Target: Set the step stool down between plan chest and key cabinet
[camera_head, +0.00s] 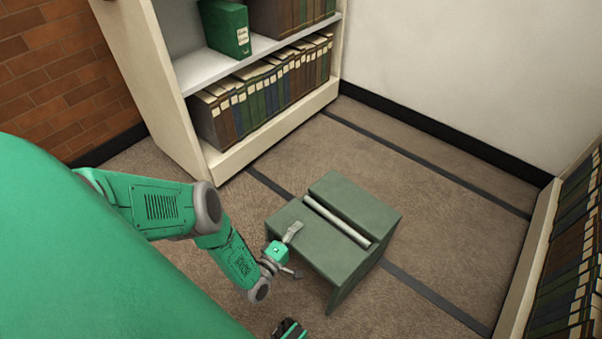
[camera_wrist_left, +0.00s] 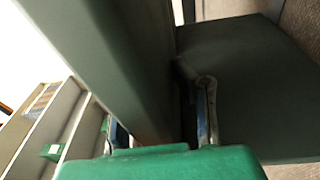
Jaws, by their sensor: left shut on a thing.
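The step stool (camera_head: 357,205) is grey-green, with two flat treads and a pale bar across it. It appears upright over the carpet in the middle of the head view; I cannot tell whether its feet touch the floor. My left gripper (camera_head: 291,253) is shut on the stool's near left side edge. In the left wrist view the stool (camera_wrist_left: 245,65) fills much of the picture, with a panel of it between the fingers of the left gripper (camera_wrist_left: 163,122). No plan chest or key cabinet can be made out.
A cream shelf unit (camera_head: 165,110) with bound volumes and a green box (camera_head: 225,28) stands behind left. Another bookshelf (camera_head: 570,250) stands at right. Dark floor strips (camera_head: 430,297) cross the carpet. Carpet (camera_head: 420,180) is free behind the stool, before the white wall.

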